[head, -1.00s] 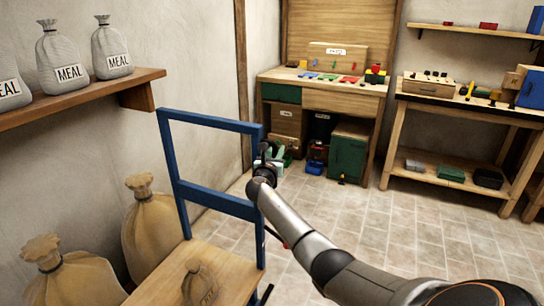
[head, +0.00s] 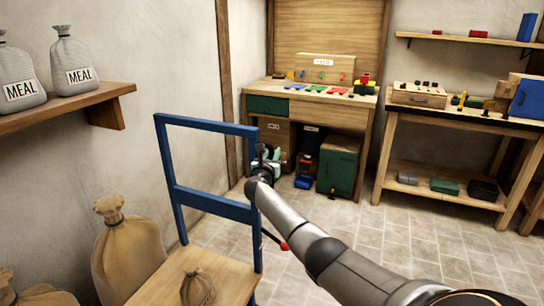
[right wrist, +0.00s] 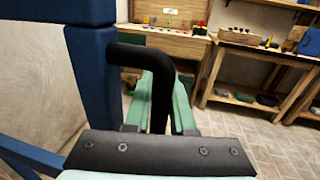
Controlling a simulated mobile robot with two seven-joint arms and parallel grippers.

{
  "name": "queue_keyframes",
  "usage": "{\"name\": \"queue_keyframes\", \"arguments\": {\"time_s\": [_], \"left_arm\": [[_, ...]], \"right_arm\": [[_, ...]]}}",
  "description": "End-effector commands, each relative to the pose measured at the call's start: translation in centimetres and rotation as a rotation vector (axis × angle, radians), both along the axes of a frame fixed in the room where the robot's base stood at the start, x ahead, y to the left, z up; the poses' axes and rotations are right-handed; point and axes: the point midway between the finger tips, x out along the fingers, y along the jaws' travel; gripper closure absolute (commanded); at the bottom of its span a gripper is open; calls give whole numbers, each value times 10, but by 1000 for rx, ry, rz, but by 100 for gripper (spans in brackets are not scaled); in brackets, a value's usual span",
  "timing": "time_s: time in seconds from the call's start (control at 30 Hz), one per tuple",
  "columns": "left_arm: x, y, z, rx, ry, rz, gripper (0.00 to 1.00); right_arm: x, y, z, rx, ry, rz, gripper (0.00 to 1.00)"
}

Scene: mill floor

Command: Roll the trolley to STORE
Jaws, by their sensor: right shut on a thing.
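The trolley (head: 212,195) has a blue upright frame and a flat wooden deck (head: 180,283), with a small tied sack (head: 197,288) on the deck. In the head view my right gripper (head: 262,160) is at the right post of the blue frame. In the right wrist view its green fingers (right wrist: 165,105) are shut on the black bent handle (right wrist: 150,62), which juts from the blue post. My left gripper is not in view. No STORE sign can be read in these frames.
Tan sacks (head: 128,250) stand along the left wall under a shelf (head: 70,110) holding MEAL bags. A wooden desk (head: 310,110) and a workbench (head: 450,125) stand at the back. Tiled floor (head: 400,240) is clear on the right.

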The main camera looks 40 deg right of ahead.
Motion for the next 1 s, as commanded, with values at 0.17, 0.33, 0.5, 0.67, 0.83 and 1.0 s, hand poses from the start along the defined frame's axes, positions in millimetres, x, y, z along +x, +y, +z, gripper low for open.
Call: {"name": "queue_keyframes", "arguments": {"time_s": [0.17, 0.33, 0.5, 0.67, 0.83, 1.0], "left_arm": [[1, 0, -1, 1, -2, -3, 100], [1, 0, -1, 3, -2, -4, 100], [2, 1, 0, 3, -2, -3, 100], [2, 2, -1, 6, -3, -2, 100], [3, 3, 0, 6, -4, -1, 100], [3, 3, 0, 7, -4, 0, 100]], "right_arm": [[0, -2, 0, -1, 1, -1, 100], [0, -3, 1, 0, 0, -2, 100], [0, -4, 2, -1, -2, -3, 100], [0, -4, 2, -1, -2, -3, 64], [0, -3, 1, 0, 0, -1, 48], [1, -2, 0, -1, 1, 0, 48]]}}
